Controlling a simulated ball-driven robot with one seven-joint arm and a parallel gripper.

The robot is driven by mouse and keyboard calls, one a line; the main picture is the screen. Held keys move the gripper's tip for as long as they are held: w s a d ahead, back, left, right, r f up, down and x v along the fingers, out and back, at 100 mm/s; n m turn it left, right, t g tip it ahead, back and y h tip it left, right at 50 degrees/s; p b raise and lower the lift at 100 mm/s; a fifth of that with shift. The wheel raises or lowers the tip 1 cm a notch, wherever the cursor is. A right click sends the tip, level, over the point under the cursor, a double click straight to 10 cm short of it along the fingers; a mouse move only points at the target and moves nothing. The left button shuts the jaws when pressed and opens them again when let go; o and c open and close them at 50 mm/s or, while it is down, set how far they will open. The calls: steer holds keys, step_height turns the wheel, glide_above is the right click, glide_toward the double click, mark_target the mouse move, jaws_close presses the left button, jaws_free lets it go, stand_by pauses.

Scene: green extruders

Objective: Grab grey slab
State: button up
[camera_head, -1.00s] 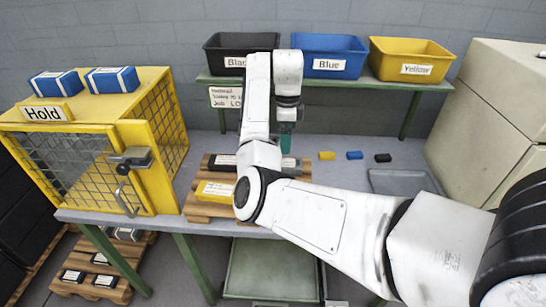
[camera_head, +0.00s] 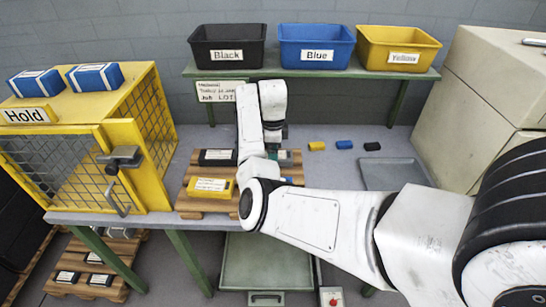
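A wooden pallet (camera_head: 193,203) on the workbench carries several slabs. A black slab with a white label (camera_head: 217,157) lies at its back left and a yellow slab (camera_head: 210,186) at its front left. A small greyish piece (camera_head: 287,157) shows at the back right, beside my arm; I cannot tell for certain that it is the grey slab. A bit of blue (camera_head: 288,180) shows at the front right. My gripper (camera_head: 273,151) points down over the right half of the pallet. My arm largely hides its fingers, so whether it is open or holding anything is unclear.
Black (camera_head: 228,58), blue (camera_head: 316,58) and yellow (camera_head: 398,58) bins stand on a rear shelf. A yellow Hold cage (camera_head: 85,150) is at left. Small yellow, blue and black blocks and a grey tray (camera_head: 392,173) lie right of the pallet. A beige cabinet (camera_head: 495,105) stands at right.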

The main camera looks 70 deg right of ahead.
steer(key=shift+f, duration=0.15)
steer(key=c, duration=1.3)
